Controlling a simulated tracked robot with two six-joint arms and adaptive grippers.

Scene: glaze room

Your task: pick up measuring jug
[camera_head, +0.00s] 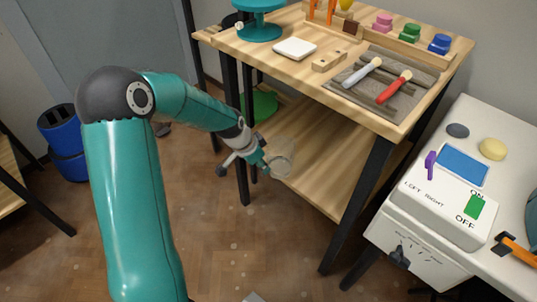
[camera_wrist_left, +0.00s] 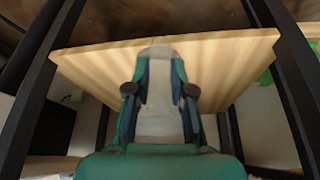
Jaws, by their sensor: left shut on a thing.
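The measuring jug (camera_head: 281,158) is clear and hard to make out. It shows at the left end of the lower shelf, at the tip of my left arm. My left gripper (camera_head: 267,165) is shut on it. In the left wrist view the pale, see-through jug (camera_wrist_left: 158,108) sits between the two fingers of my left gripper (camera_wrist_left: 160,88), with the wooden shelf behind it. I cannot tell whether the jug touches the shelf. My right gripper is not in view.
The wooden lower shelf (camera_head: 322,178) is mostly bare, with a green thing (camera_head: 262,104) at its back left. Black table legs (camera_head: 358,205) flank it. The tabletop above holds a white tile (camera_head: 295,48) and brushes (camera_head: 394,87). A white machine (camera_head: 440,195) stands at right.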

